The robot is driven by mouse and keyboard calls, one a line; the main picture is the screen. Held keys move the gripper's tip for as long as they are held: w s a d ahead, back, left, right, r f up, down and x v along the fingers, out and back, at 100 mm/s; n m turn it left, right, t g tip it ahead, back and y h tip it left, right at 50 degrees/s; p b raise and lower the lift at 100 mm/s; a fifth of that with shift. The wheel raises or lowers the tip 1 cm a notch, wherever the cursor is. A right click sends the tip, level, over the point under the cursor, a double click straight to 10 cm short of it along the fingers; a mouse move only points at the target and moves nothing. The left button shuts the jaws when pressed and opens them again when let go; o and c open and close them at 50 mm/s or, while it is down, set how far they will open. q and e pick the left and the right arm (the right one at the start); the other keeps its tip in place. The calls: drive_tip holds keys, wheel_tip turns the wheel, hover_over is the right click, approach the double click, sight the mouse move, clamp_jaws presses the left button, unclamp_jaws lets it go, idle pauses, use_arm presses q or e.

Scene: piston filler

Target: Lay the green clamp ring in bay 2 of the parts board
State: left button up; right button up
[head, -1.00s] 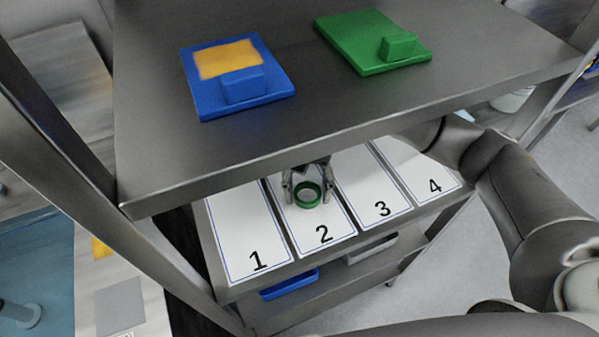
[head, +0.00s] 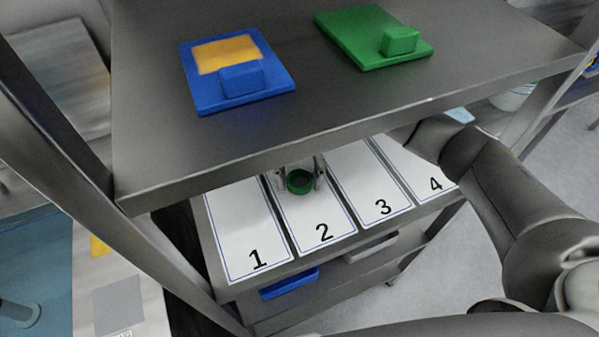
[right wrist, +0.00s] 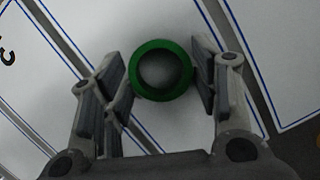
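The green clamp ring (head: 299,182) is between the two fingers of my right gripper (head: 300,180), over the upper part of bay 2 (head: 318,212) of the parts board. The shelf above hides the back of the bay. My left gripper is not in view.
Bays 1 (head: 240,235), 3 (head: 370,190) and 4 (head: 425,172) look empty where visible. The upper shelf (head: 330,105) overhangs the board and carries a blue block piece (head: 237,78) and a green one (head: 372,38). A blue bin (head: 289,284) is below.

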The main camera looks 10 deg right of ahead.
drive_tip(key=o, duration=0.3)
drive_tip(key=shift+o, duration=0.2)
drive_tip(key=shift+r, duration=0.1)
drive_tip(key=shift+w+r, duration=0.1)
drive_tip(key=shift+r, duration=0.05)
drive_tip(key=shift+b+v, duration=0.7)
drive_tip(key=shift+v, duration=0.5)
drive_tip(key=w+b, duration=0.1)
drive_tip(key=w, duration=0.2)
drive_tip(key=w+d+b, duration=0.1)
drive_tip(key=w, duration=0.2)
drive_tip(key=w+d+b, duration=0.1)
drive_tip(key=w, duration=0.3)
drive_tip(key=shift+r, duration=0.1)
drive_tip(key=shift+w+d+b, duration=0.25)
drive_tip(key=shift+w+b, duration=0.05)
drive_tip(key=shift+w, duration=0.5)
